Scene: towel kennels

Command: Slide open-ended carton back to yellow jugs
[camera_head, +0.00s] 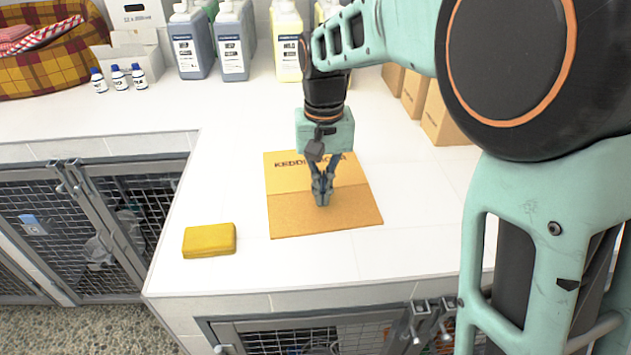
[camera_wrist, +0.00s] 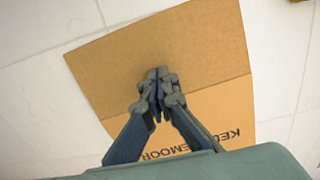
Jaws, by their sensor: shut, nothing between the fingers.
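The carton (camera_head: 290,212) lies flat-looking on the white counter, with a darker brown part at the front and a lighter printed part behind. It also shows in the wrist view (camera_wrist: 205,45), with lettering on the lighter part. My gripper (camera_head: 322,200) is shut and empty, pointing down over the carton's middle; its fingertips (camera_wrist: 158,78) overlap the darker part. I cannot tell whether they touch it. The yellow jugs (camera_head: 287,45) stand at the back of the counter, partly hidden by my arm.
A yellow sponge-like block (camera_head: 209,241) lies left of the carton. Grey-blue jugs (camera_head: 192,45) and small white bottles (camera_head: 119,78) stand at the back left. Brown boxes (camera_head: 440,115) line the right side. The counter (camera_head: 235,120) between carton and jugs is clear. Wire kennel doors (camera_head: 125,230) are below.

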